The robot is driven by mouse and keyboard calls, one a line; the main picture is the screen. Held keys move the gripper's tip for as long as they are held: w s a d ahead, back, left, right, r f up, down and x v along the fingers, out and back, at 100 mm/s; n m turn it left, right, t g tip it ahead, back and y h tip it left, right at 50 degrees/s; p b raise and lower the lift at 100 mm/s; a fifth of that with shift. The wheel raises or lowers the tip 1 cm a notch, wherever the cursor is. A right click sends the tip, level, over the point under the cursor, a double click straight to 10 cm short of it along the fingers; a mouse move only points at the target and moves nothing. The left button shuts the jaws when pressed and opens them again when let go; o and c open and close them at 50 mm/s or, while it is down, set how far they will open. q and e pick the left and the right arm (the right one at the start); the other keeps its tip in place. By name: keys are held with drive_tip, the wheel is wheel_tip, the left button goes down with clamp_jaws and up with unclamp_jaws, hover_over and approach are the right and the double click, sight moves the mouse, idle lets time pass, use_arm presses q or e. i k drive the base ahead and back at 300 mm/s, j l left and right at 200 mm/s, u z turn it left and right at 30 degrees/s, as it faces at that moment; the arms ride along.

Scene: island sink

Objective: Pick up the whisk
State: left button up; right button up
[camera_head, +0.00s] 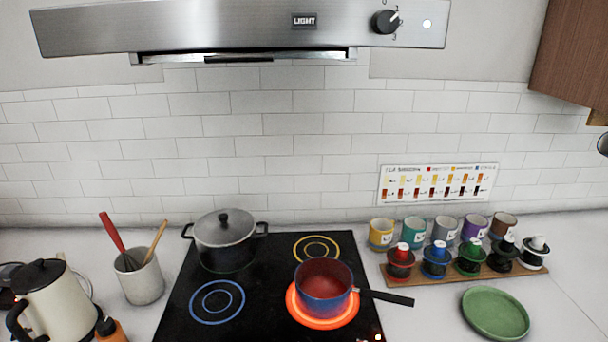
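A light grey utensil crock (140,283) stands on the counter left of the cooktop. A utensil with a red handle (112,232) and one with a wooden handle (156,241) lean in it. Neither of my grippers shows in the head view.
A lidded pot (225,242) and a blue saucepan (323,287) on a glowing red ring stand on the black cooktop (262,305). A cream kettle (52,300) is at left.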

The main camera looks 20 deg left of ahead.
sight(111, 231)
drive_tip(key=u, duration=1.55)
drive_tip(key=z, duration=1.25)
drive_tip(key=u, duration=1.25)
drive_tip(key=i+j, duration=0.1)
drive_tip(key=j, duration=0.15)
drive_tip(key=i+j, duration=0.1)
drive_tip(key=j+z, duration=0.05)
drive_tip(key=j, duration=0.05)
